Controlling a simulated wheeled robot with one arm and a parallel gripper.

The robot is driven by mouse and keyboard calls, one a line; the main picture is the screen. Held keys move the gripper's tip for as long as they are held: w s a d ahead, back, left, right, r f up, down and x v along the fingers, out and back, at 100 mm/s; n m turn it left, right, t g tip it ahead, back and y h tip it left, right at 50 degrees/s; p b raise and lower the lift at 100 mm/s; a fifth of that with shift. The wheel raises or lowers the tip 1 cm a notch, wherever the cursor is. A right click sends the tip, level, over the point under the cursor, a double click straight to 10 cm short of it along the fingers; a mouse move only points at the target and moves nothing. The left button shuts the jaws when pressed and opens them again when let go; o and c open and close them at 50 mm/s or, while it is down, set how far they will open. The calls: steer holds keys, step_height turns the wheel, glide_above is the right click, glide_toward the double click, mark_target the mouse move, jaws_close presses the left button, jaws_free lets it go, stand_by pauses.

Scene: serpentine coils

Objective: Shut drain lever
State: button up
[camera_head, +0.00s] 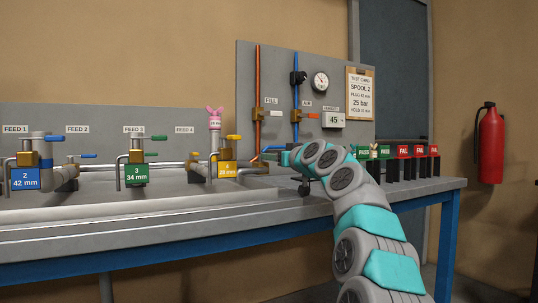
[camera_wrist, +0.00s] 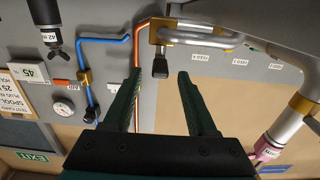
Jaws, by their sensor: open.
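No label reading "drain" is legible. In the wrist view, a black-gripped lever (camera_wrist: 160,68) sticks out from a brass valve block (camera_wrist: 160,32) at the end of a grey pipe loop. My gripper (camera_wrist: 159,80) is open and empty. Its two dark green fingers point toward the lever, with the lever's tip in line with the gap between them. I cannot tell whether either finger touches it.
The bench (camera_head: 130,222) carries several valve stations with coloured levers, such as the green 34 mm block (camera_head: 136,173). The panel holds a round gauge (camera_head: 320,82), a red pipe (camera_head: 257,80) and a blue pipe (camera_head: 295,70). PASS and FAIL markers (camera_head: 403,151) stand right of my arm.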

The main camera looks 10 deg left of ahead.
steer(key=shift+p+x, duration=0.75)
steer(key=shift+x, duration=0.55)
steer(key=shift+w+a+p, duration=0.4)
steer(key=shift+w, duration=0.15)
steer(key=shift+c, duration=0.3)
jaws_close()
